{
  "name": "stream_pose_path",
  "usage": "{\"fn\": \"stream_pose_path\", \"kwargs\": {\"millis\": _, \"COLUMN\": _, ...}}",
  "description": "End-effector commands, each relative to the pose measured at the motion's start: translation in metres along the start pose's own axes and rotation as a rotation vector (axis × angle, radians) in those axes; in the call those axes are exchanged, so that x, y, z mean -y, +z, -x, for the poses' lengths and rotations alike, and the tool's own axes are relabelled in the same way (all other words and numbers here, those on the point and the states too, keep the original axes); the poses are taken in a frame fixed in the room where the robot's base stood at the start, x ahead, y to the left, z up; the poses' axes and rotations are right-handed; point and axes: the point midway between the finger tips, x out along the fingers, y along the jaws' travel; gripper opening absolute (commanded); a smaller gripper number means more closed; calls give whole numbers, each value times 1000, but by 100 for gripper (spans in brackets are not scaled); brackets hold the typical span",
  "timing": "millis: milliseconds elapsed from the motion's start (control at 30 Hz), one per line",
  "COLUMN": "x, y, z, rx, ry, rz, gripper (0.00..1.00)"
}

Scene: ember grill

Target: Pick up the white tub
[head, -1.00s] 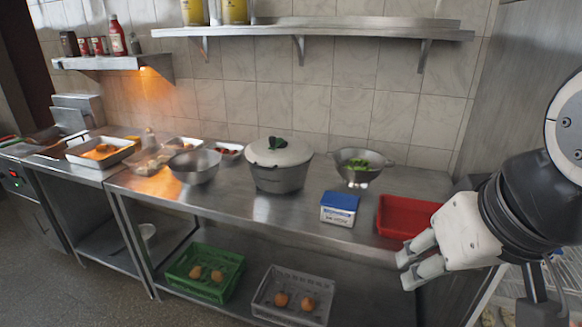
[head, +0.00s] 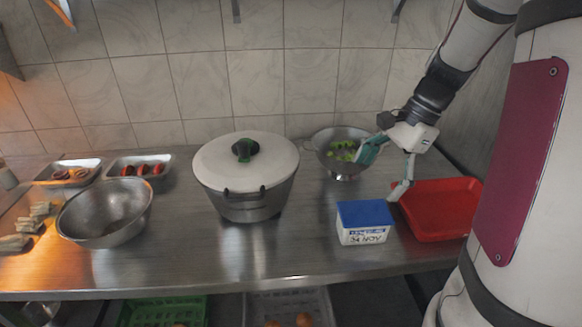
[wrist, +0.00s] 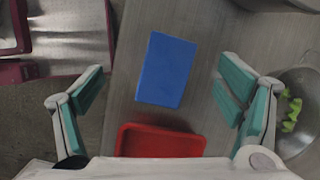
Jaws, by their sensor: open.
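The white tub (head: 364,237) has a blue lid (head: 365,213) and a printed label on its front. It stands upright on the steel counter, left of the red tray. In the wrist view its blue lid (wrist: 166,70) lies between the two fingers, slightly ahead of them. My gripper (head: 384,170) is open and empty, above and behind the tub, with its fingers spread wide. The open fingers also show in the wrist view (wrist: 162,92), apart from the tub. The tub's sides are hidden from above by the lid.
The red tray (head: 441,209) sits close to the tub's right. A colander with green pieces (head: 342,170) stands behind, and a lidded pot (head: 245,202) to the left. A metal bowl (head: 105,232) is further left. The counter in front of the pot is clear.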

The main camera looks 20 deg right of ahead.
Motion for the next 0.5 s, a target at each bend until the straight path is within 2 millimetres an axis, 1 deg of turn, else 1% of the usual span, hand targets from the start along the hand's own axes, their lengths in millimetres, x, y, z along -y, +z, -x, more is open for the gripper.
{"fn": "stream_pose_path", "kwargs": {"millis": 33, "x": 4, "y": -19, "z": -10, "rx": 8, "ry": 8, "rz": -81, "gripper": 87}}
{"fn": "stream_pose_path", "kwargs": {"millis": 100, "x": 6, "y": -36, "z": -17, "rx": 17, "ry": 12, "rz": -167, "gripper": 87}}
{"fn": "stream_pose_path", "kwargs": {"millis": 200, "x": 8, "y": -51, "z": -23, "rx": 26, "ry": 15, "rz": -247, "gripper": 87}}
{"fn": "stream_pose_path", "kwargs": {"millis": 300, "x": 9, "y": -58, "z": -29, "rx": 30, "ry": 17, "rz": -286, "gripper": 87}}
{"fn": "stream_pose_path", "kwargs": {"millis": 367, "x": 9, "y": -59, "z": -35, "rx": 31, "ry": 18, "rz": -294, "gripper": 87}}
{"fn": "stream_pose_path", "kwargs": {"millis": 500, "x": 8, "y": -57, "z": -60, "rx": 32, "ry": 20, "rz": -294, "gripper": 87}}
